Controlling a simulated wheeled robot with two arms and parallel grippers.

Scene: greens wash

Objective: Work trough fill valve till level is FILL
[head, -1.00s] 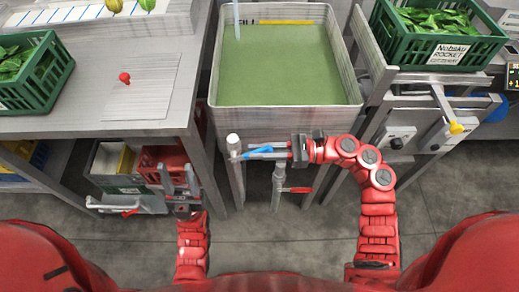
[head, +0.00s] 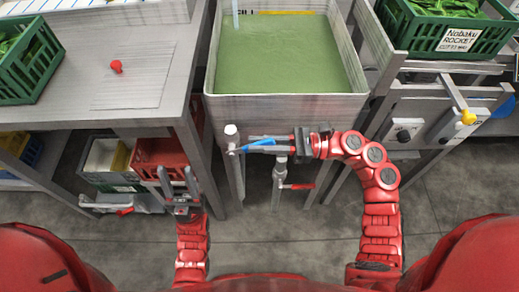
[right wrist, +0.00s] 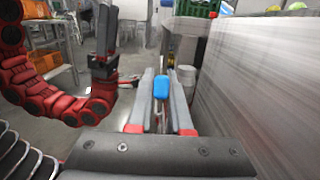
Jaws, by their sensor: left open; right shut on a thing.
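The trough (head: 285,104) holds green water (head: 290,60), with a yellow strip (head: 285,13) on its back wall just above the water. A pale vertical pipe or stream (head: 236,14) meets the water at the back left. The blue-handled fill valve (head: 260,143) is on pipework below the trough's front. My right gripper (head: 290,144) is shut on the blue handle, which also shows between its fingers in the right wrist view (right wrist: 161,87). My left gripper (head: 178,183) is open and empty, left of the pipework, in front of the red crate.
A red-handled valve (head: 298,186) sits on a pipe below the blue one. Red (head: 160,156) and grey crates stand under the left bench (head: 130,112). A green rocket crate (head: 455,42) and a yellow-tipped lever (head: 467,117) are at right. Floor between the arms is clear.

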